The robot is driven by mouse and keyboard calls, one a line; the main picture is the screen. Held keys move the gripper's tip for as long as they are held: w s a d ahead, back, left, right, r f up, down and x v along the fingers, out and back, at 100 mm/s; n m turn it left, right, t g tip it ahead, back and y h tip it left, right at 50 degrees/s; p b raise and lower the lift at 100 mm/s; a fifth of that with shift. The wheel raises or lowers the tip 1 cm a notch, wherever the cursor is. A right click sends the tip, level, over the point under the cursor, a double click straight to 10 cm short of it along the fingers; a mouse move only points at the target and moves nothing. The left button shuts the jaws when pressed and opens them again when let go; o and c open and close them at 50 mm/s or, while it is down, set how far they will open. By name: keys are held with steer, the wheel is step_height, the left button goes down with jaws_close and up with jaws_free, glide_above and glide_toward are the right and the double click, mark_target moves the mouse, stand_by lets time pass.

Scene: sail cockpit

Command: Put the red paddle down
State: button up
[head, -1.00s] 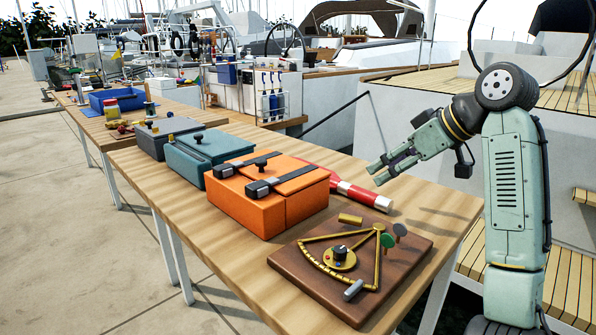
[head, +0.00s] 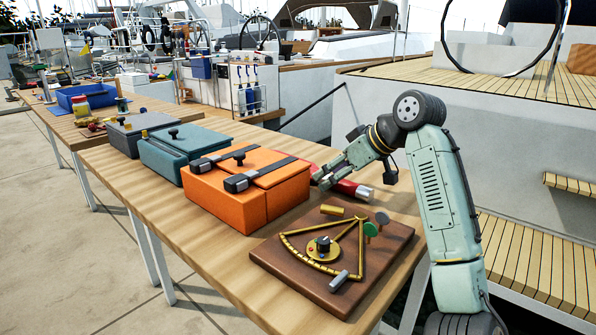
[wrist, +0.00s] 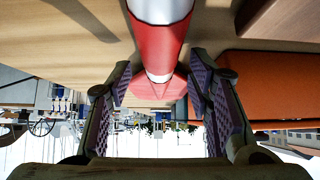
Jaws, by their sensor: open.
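The red paddle (head: 350,187) lies on the wooden table, behind the orange box and partly hidden by it and by my gripper. It has a red shaft, a white band and a silver end. In the wrist view the red paddle (wrist: 160,53) runs from the top edge towards the space between my fingers. My gripper (head: 328,180) is just above the table by the paddle. In the wrist view my gripper (wrist: 160,100) has its two padded fingers spread wide apart, one on each side of the paddle's line, with a gap to it.
The orange box (head: 240,205) with dark latches stands left of the gripper. A brown board (head: 390,240) with a brass sextant lies in front. A teal box (head: 170,160), a grey box (head: 125,142) and a blue tray (head: 70,103) stand further left. The wooden table's (head: 180,230) front strip is clear.

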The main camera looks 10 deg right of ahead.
steer(key=shift+w+a+f, duration=0.1)
steer(key=shift+c, duration=0.6)
jaws_close()
